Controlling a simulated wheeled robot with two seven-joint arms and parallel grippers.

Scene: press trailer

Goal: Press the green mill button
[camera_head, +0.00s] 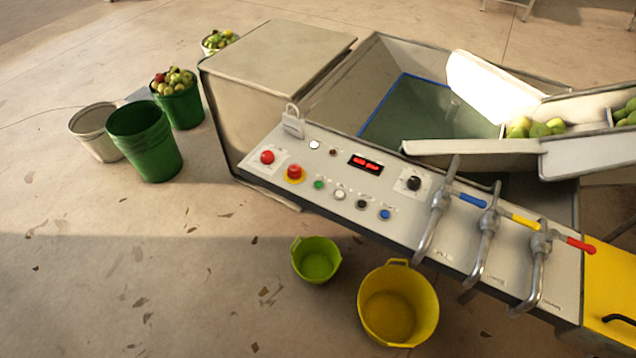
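The green button (319,185) is a small round button on the sloped light-grey control panel (300,143). It sits just right of the red emergency-stop button with a yellow ring (294,173) and left of a white button (340,194). Nothing covers it. Neither of my grippers shows in the head view.
Black (362,204) and blue (385,214) buttons continue the row. Pipes with blue, yellow and red valve handles (580,245) stand on the panel's right. A yellow tub (398,305) and lime bucket (316,260) stand on the floor before it.

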